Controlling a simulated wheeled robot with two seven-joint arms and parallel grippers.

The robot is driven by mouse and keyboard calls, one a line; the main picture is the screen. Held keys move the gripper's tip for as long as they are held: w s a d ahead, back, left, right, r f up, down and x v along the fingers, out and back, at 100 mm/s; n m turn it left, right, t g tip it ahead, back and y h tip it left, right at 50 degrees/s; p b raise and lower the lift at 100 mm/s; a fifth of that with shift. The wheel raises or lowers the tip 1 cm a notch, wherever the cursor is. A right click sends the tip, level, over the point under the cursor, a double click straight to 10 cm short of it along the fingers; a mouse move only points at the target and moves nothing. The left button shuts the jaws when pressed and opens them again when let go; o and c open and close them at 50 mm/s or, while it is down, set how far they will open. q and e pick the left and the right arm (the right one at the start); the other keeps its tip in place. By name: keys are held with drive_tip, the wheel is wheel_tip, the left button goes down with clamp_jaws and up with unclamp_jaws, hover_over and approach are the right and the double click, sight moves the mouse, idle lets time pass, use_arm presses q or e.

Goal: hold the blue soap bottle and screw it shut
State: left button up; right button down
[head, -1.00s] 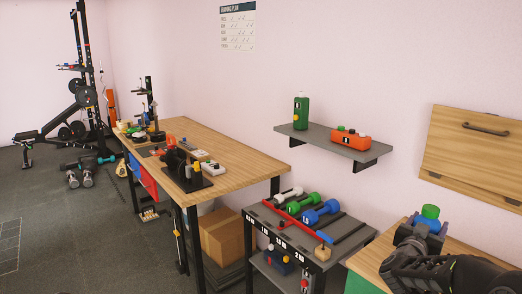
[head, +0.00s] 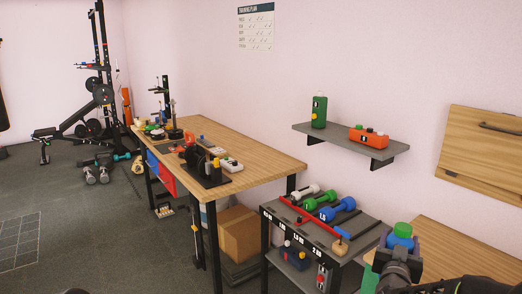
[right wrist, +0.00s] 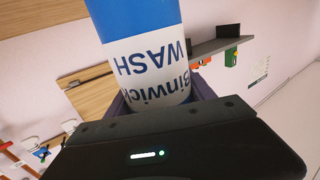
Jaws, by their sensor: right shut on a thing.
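The blue soap bottle shows in the head view as a blue body with a green top (head: 402,232) at the lower right. In the right wrist view the bottle (right wrist: 150,60) is large and close, blue with a white label whose dark lettering appears upside down. My right gripper (head: 401,248) is shut on the bottle and holds it up in front of the wooden surface at the right. In the right wrist view its dark fingers (right wrist: 160,95) lie on either side of the bottle. The bottle's lower part is hidden in the head view. My left gripper is not in view.
A wooden surface (head: 465,258) lies at the lower right, below a wooden wall panel (head: 488,150). A dumbbell rack (head: 370,238) stands left of it. A grey wall shelf (head: 345,140) holds a green bottle (head: 319,111) and an orange item (head: 368,137). A cluttered workbench (head: 245,158) stands further left.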

drive_tip(key=s+a+f+n+y, duration=0.2)
drive_tip(key=a+f, duration=0.1)
drive_tip(key=a, duration=0.3)
drive_tip(key=s+a+f+n+t+y, duration=0.1)
drive_tip(key=a+f+y, duration=0.2)
drive_tip(key=a, duration=0.3)
drive_tip(key=s+a+f+n+t+y, duration=0.1)
drive_tip(key=s+a+f+n+y, duration=0.1)
drive_tip(key=a, duration=0.4)
wheel_tip(320, 180, down, 2)
drive_tip(key=shift+s+a+f+n+y, duration=0.25)
drive_tip(key=shift+s+n+y, duration=0.1)
drive_tip(key=shift+y, duration=0.35)
drive_tip(key=s+a+f+n+g+y, duration=0.2)
drive_tip(key=s+a+f+n+y, duration=0.1)
drive_tip(key=a, duration=0.4)
drive_tip(key=s+a+f+n+g+y, duration=0.2)
drive_tip(key=s+a+f+n+y, duration=0.1)
drive_tip(key=s+a+n+y, duration=0.2)
drive_tip(key=s+a+y, duration=0.2)
drive_tip(key=a+y, duration=0.1)
drive_tip(key=shift+s+a+f+y, duration=0.2)
drive_tip(key=shift+s+f+y, duration=0.1)
drive_tip(key=shift+f, duration=0.1)
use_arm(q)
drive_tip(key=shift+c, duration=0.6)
